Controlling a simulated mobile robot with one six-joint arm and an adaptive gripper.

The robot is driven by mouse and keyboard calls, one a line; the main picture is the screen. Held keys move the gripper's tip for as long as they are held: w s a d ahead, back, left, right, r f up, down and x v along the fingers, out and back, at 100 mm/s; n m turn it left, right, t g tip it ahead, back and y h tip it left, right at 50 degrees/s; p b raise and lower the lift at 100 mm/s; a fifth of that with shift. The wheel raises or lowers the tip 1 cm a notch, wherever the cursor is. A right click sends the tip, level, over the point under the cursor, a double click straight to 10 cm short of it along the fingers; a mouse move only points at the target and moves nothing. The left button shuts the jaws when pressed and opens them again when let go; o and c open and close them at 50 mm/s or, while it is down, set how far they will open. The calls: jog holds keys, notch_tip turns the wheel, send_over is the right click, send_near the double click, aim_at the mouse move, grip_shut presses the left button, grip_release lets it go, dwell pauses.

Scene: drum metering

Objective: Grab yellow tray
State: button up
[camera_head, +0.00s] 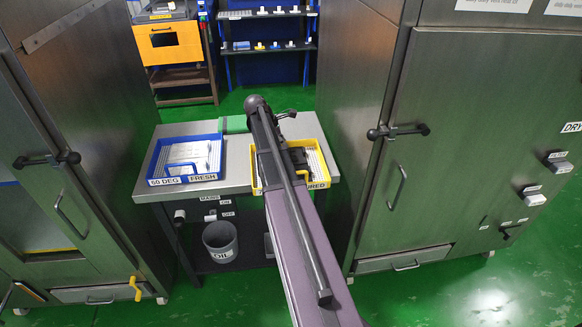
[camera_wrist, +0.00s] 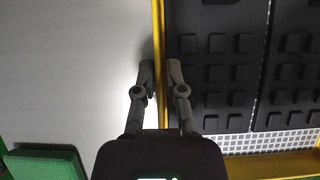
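The yellow tray (camera_head: 255,172) sits on the right part of the grey metal table, its front label partly hidden by my arm. In the wrist view its yellow rim (camera_wrist: 158,25) runs up the picture, with dark studded blocks and a white perforated floor to the right of it. My gripper (camera_wrist: 160,75) has one finger on each side of this rim. The fingertips are close together and appear to pinch the rim, with no clear gap. In the head view my arm hides most of the tray's middle.
A blue tray (camera_head: 220,165) labelled "60 DEG FRESH" stands at the table's left. A green block (camera_head: 235,124) lies at the back of the table. A grey bin (camera_head: 220,241) stands on the shelf below. Steel cabinets flank the table, the right one (camera_head: 470,110) close by.

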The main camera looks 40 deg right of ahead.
jog(key=shift+c, duration=0.2)
grip_shut()
jog(key=shift+r, duration=0.2)
notch_tip(320, 180, up, 10)
jog(key=p, duration=1)
jog(key=shift+f, duration=0.2)
dwell(0.5)
